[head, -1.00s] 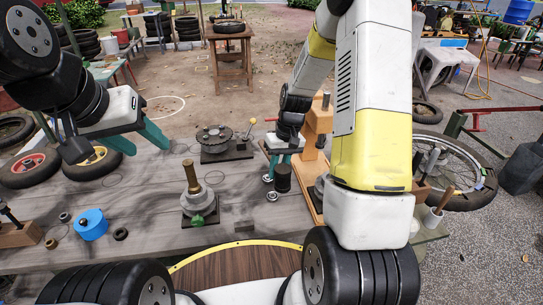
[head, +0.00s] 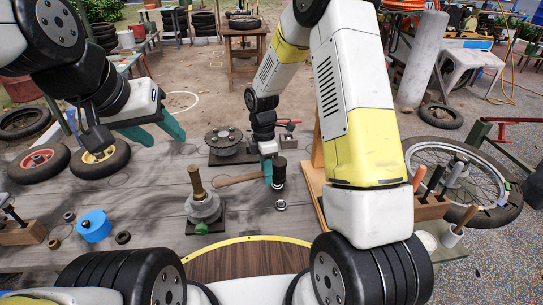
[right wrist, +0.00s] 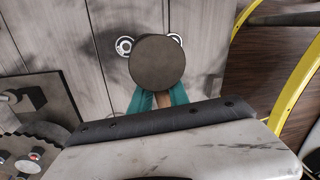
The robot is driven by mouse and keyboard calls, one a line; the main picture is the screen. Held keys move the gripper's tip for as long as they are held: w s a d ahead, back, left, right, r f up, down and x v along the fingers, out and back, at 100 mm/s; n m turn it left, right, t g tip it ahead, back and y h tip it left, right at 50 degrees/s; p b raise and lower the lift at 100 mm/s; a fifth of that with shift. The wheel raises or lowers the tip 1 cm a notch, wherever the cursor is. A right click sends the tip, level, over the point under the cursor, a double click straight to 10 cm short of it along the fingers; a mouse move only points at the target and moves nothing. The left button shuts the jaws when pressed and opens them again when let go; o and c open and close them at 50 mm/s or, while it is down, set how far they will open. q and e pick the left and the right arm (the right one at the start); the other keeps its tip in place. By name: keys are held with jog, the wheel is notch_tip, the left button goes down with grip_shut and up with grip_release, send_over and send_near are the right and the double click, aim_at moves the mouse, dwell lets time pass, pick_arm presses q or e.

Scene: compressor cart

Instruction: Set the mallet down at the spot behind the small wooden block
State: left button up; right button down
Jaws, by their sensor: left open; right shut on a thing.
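The mallet has a dark round head (head: 279,170) and a wooden handle (head: 236,181). My right gripper (head: 267,171) is shut on the handle close to the head, and the handle points left over the grey table. In the right wrist view the mallet's head (right wrist: 157,62) faces the camera, with the teal fingers (right wrist: 158,101) just below it. Whether the mallet touches the table is unclear. My left gripper (head: 155,131) is open and empty above the table's far left part. I cannot pick out the small wooden block clearly now.
A metal fixture with a wooden post (head: 201,205) stands left of the mallet. A round toothed plate on a base (head: 224,140) lies behind. A small metal ring (head: 280,205) lies in front of the mallet's head.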

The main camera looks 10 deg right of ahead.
jog(key=a+n+t+h, duration=0.1)
jog(key=a+n, duration=0.5)
jog(key=n, duration=0.9)
jog(key=shift+w+a+f+n+t+h, duration=0.2)
jog(key=shift+a+f+n+t+h, duration=0.2)
jog(key=shift+f+t, duration=0.1)
jog(key=shift+f, duration=2.65)
jog(key=shift+f, duration=0.7)
jog(key=c, duration=1.2)
grip_release()
jog(key=shift+o, duration=0.4)
jog(key=o, duration=0.3)
jog(key=shift+o, duration=0.3)
